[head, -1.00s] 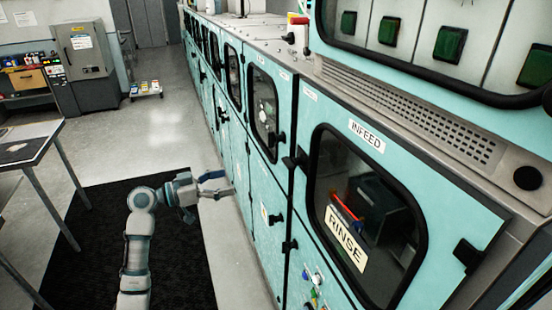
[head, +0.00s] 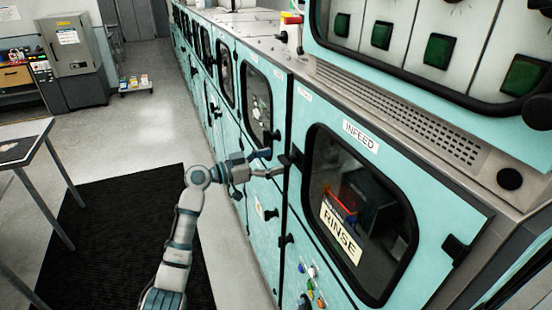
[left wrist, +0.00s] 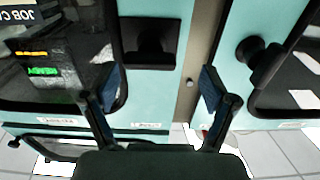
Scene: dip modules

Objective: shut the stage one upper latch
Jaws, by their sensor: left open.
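The upper door with a dark window (head: 257,105), left of the door labelled INFEED, carries a black latch (head: 271,137) at its right edge. A flat black block (head: 291,157) sits at the left edge of the INFEED door. My left gripper (head: 269,163) is open and empty, with its fingers by the seam between these doors, just below the latch. In the left wrist view, the open fingers (left wrist: 162,88) frame the panel near a square black block (left wrist: 150,42). A knob-like black latch (left wrist: 258,58) is to their right. Contact cannot be told. My right gripper is out of view.
The teal INFEED door (head: 445,190) has a window with a RINSE sign (head: 341,234). Lower latches (head: 271,214) and coloured knobs (head: 310,270) are below. A table (head: 22,148) stands left; the floor and black mat (head: 110,215) between are open.

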